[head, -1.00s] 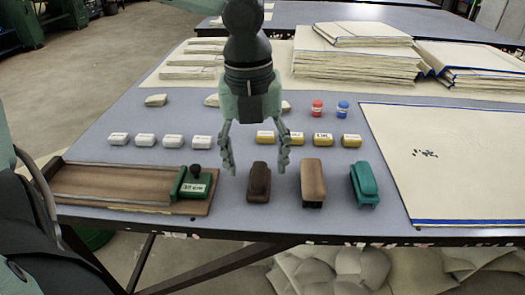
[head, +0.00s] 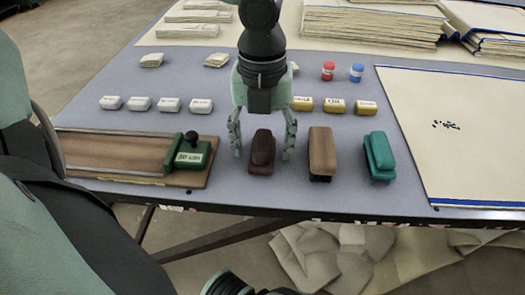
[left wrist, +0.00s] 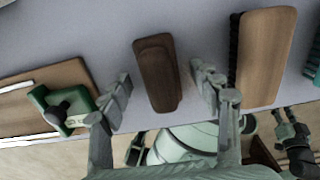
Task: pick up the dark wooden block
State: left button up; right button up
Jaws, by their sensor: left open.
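The dark wooden block (head: 262,152) lies near the front edge of the table, left of a lighter brown brush. My left gripper (head: 263,152) is open above it, with one finger on each side in the head view. In the left wrist view the dark block (left wrist: 157,74) sits between the two fingers of the open left gripper (left wrist: 162,84), a little beyond their tips. I see no contact. At the bottom of the head view a small part of another gripper or arm shows, too little to tell its jaws.
A brown brush (head: 322,152) and a teal brush (head: 379,155) stand to the right. A wooden board (head: 110,155) with a green stamp-like block (head: 188,155) lies left. White (head: 140,104) and yellow blocks (head: 335,105) sit behind.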

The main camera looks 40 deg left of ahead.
pick_arm(q)
jog(key=shift+c, duration=0.6)
jog(key=c, duration=1.2)
jog(key=shift+r, duration=0.45)
notch_tip(320, 180, up, 14)
jog(key=p, duration=0.4)
notch_tip(320, 180, up, 12)
jog(key=p, duration=0.2)
send_over(263, 140)
jog(key=shift+r, duration=0.55)
pick_arm(e)
notch_tip(263, 140, down, 15)
jog(key=s+g, duration=0.1)
jog(key=shift+s+y, duration=0.15)
jog(key=shift+y, duration=0.15)
jog(key=shift+f, duration=0.1)
